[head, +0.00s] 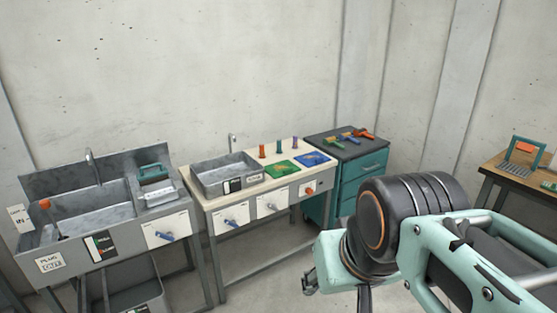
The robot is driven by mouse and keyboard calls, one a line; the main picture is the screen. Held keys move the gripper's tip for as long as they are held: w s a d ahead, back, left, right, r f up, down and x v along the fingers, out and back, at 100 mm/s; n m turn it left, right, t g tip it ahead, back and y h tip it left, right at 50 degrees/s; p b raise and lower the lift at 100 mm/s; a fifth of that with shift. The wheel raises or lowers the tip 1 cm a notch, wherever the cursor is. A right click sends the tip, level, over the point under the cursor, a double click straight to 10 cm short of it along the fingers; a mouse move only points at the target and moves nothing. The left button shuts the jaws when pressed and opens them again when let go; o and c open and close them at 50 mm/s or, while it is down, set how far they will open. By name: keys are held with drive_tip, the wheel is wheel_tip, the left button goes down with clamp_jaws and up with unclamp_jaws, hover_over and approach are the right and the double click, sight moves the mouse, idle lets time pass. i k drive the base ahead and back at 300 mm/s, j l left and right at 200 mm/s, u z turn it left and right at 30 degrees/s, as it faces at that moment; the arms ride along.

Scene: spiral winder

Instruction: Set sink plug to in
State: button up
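The grey metal sink (95,199) stands at the left against the wall, with a tap at its back. A small orange-red piece (45,204) shows at the basin's left end; I cannot tell for sure that it is the plug. A white label reading "PLUG OUT" (50,262) is on the sink's front. Another label (19,218), on the left side, seems to read "IN". My arm is at the lower right, well apart from the sink. Its end is partly cut off by the lower edge, and I cannot make out the fingertips.
Right of the sink is a pale bench (270,186) with a metal tray (226,174), green and blue mats and upright coloured pieces. A teal drawer cabinet (362,174) bears tools. A wooden table (520,183) stands at the far right. A grey bin is under the sink.

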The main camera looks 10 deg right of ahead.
sight(44, 204)
drive_tip(key=z, duration=0.1)
drive_tip(key=u, duration=1.6)
drive_tip(key=i+z, duration=0.35)
drive_tip(key=i, duration=1.8)
